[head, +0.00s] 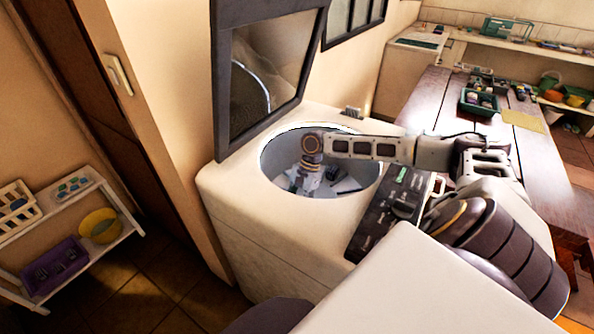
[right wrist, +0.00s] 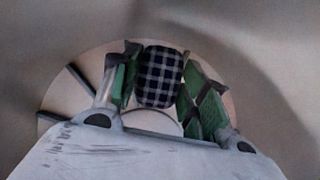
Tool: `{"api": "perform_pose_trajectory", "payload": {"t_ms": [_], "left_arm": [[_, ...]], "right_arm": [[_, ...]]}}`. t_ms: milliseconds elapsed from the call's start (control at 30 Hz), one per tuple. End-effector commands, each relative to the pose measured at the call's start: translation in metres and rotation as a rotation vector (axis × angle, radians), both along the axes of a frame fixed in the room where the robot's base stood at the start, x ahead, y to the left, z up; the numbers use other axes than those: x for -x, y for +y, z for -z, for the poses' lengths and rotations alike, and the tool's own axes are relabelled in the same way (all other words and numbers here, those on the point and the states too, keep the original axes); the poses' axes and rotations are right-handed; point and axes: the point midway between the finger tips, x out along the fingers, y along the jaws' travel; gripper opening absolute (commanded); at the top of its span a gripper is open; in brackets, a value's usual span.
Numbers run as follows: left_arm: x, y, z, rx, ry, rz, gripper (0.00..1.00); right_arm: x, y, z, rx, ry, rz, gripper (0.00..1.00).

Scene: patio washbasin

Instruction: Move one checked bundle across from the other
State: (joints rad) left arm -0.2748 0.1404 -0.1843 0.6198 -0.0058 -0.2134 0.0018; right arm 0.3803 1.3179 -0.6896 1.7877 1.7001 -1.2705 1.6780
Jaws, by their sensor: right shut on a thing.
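A dark blue and white checked bundle (right wrist: 159,76) sits between the green-padded fingers of my right gripper (right wrist: 157,92) in the right wrist view. The gripper is shut on it. In the head view my right arm comes in from the right and bends down into the round drum of the white washing machine (head: 240,215). The fingers and the bundle cannot be made out clearly in that view. I do not see a second checked bundle. My left gripper is not in view.
The machine's dark-framed lid (head: 222,85) stands open behind the drum. Its control panel (head: 390,215) lies by the front right rim. A wooden table (head: 440,90) with a green crate (head: 479,102) is at the right. A white shelf (head: 125,215) stands at the left.

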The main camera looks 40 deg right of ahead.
Motion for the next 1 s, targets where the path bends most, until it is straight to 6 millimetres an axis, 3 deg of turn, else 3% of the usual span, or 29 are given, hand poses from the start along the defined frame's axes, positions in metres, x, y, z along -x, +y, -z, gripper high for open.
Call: {"api": "perform_pose_trajectory", "payload": {"t_ms": [500,967,1000], "left_arm": [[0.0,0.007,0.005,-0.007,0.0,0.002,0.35],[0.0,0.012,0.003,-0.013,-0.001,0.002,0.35],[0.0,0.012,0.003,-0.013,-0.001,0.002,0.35]], "right_arm": [[0.0,0.0,0.048,-0.001,0.0,0.0,0.13],[0.0,0.0,0.051,-0.001,0.0,0.0,0.13],[0.0,0.0,0.051,0.0,0.0,0.0,0.48]]}}
